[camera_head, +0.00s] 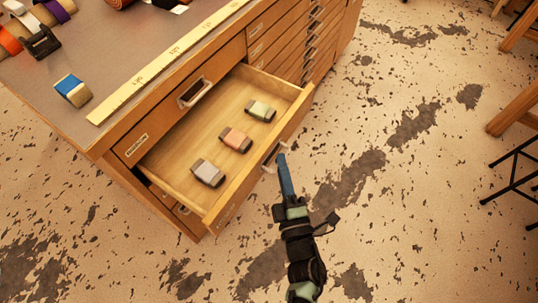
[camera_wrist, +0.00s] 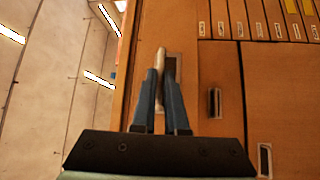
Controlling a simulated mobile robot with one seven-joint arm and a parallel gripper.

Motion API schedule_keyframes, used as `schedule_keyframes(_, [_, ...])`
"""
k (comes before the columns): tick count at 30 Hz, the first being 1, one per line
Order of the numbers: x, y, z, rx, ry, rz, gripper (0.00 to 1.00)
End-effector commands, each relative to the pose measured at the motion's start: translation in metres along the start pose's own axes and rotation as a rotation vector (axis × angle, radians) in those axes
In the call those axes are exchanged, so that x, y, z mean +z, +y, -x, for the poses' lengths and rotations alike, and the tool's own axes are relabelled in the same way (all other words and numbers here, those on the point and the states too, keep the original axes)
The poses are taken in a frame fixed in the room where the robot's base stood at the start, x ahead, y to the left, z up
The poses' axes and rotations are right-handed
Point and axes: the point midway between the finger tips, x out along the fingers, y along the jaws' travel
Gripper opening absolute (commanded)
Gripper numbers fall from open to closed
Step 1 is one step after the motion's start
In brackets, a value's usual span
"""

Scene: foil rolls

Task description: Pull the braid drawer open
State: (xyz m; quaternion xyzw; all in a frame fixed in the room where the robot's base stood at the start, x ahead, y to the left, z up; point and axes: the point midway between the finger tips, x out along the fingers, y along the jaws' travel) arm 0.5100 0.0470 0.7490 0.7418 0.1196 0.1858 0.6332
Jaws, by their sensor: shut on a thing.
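A wooden drawer (camera_head: 222,126) stands pulled well out of the cabinet (camera_head: 185,65) in the head view. It holds a grey, an orange and a green roll in a row. Its label is too small to read, so I cannot confirm the name braid from it. My gripper (camera_head: 281,158) is at the front of this drawer, with its blue fingers at the handle (camera_head: 269,158). In the wrist view the fingers are shut on the pale handle (camera_wrist: 160,58), and they hide part of it.
The drawer above, with a dark-framed pull (camera_head: 193,92), is shut. More shut drawers (camera_head: 300,45) line the cabinet to the right. The worktop holds a yellow ruler (camera_head: 165,62) and a blue-and-cream roll (camera_head: 73,90). Stool legs (camera_head: 515,170) stand at the far right; the floor between is clear.

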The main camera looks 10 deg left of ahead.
Motion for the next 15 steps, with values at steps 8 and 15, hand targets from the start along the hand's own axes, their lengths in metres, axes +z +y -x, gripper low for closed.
schedule_keyframes(8, [0.0050,0.0008,0.0056,0.000,0.001,0.000,0.00])
schedule_keyframes(15, [0.0049,0.0007,0.0055,0.000,0.001,0.000,0.00])
